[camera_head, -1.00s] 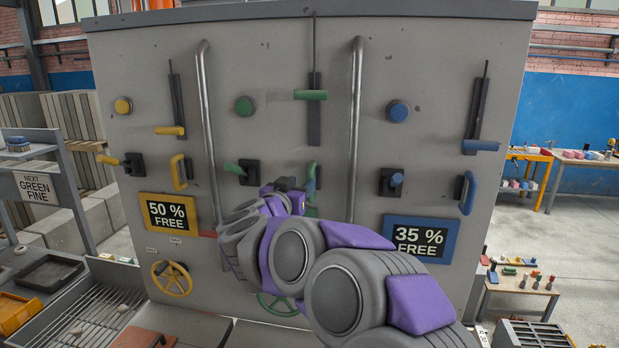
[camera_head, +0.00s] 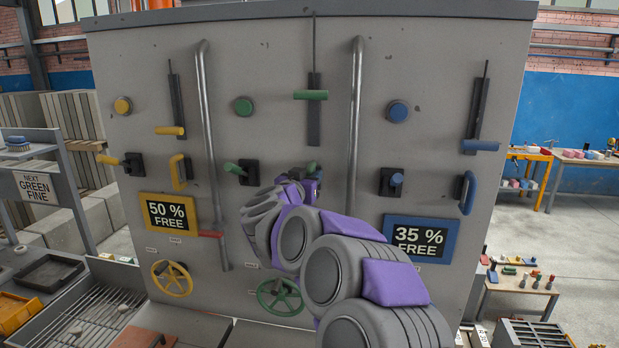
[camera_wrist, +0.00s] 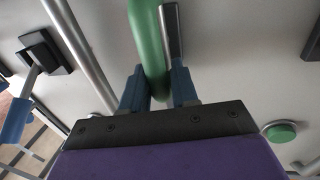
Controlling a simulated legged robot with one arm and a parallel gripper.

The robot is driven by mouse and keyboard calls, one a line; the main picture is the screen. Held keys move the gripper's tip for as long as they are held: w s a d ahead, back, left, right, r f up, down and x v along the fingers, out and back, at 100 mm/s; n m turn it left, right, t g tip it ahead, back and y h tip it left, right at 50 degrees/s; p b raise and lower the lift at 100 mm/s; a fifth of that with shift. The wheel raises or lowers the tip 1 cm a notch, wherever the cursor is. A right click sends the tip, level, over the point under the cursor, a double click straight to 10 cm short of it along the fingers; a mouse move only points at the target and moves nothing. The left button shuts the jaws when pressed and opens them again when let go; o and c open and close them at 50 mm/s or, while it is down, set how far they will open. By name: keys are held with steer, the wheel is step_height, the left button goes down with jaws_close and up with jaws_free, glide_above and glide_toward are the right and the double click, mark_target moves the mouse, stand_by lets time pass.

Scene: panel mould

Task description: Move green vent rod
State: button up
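The green vent rod has a green peg grip (camera_head: 310,95) on a dark upright slot bar (camera_head: 313,125) at the upper middle of the panel. My gripper (camera_wrist: 160,82) is below it, at a green looped handle, which shows just above my wrist in the head view (camera_head: 311,168). In the wrist view its two blue fingers stand on either side of the green handle (camera_wrist: 148,35). Whether they press on it cannot be told. My wrist hides the handle's lower part in the head view.
Vertical metal pipes (camera_head: 207,130) (camera_head: 355,130) flank the middle of the panel. A green lever (camera_head: 234,168), a green round knob (camera_head: 243,106) and a green handwheel (camera_head: 279,297) are nearby. Yellow fittings are on the left, blue ones on the right.

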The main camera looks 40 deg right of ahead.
jaws_close()
steer(key=shift+s, duration=0.1)
steer(key=s+p+v, duration=0.1)
steer(key=p+v, duration=0.2)
steer(key=v, duration=0.4)
steer(key=shift+d, duration=0.35)
